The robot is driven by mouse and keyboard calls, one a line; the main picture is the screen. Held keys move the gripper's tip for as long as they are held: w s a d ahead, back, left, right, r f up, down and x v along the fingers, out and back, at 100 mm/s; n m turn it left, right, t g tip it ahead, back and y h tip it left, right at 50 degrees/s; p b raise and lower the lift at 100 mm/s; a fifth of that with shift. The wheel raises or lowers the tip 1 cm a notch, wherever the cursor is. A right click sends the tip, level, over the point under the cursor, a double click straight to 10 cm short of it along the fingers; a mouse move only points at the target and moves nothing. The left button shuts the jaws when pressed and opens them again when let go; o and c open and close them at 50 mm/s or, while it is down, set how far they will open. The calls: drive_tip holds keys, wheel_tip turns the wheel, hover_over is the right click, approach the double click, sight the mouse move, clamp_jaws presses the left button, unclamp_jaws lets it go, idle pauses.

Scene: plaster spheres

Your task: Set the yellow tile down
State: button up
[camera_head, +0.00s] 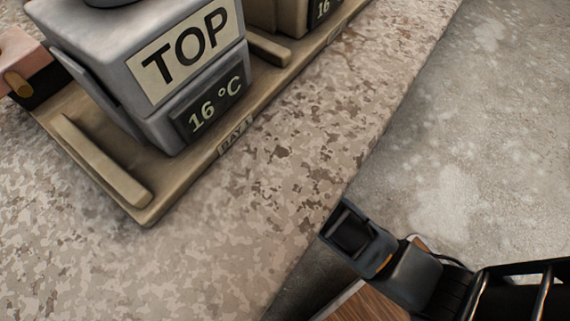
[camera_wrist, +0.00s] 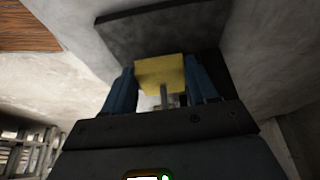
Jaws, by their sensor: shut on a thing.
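In the wrist view, the yellow tile (camera_wrist: 160,73) sits between the two blue-grey fingers of my gripper (camera_wrist: 164,86). The gripper is shut on the tile, and the fingers hide its side edges. In the head view, a dark end of my arm shows at the lower right, beside the edge of the speckled counter. The tile cannot be made out there. A dark flat slab (camera_wrist: 122,38) shows beyond the tile in the wrist view; I cannot tell whether they touch.
A grey box (camera_head: 172,62) labelled TOP, with a 16 °C display, stands on a tan tray (camera_head: 150,213) marked BAY 1. A second display box (camera_head: 290,15) stands behind. The speckled counter (camera_head: 290,170) is bare in front. Grey floor (camera_head: 480,130) lies right.

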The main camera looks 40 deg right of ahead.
drive_tip(key=shift+f, duration=0.55)
idle(0.4)
drive_tip(key=o, duration=1.1)
drive_tip(key=shift+o, duration=0.2)
drive_tip(key=shift+w+r, duration=0.1)
drive_tip(key=shift+r, duration=0.1)
drive_tip(key=shift+w+a+r+p, duration=0.1)
drive_tip(key=shift+r+p, duration=1.95)
drive_tip(key=shift+p, duration=0.3)
drive_tip(key=shift+f, duration=0.1)
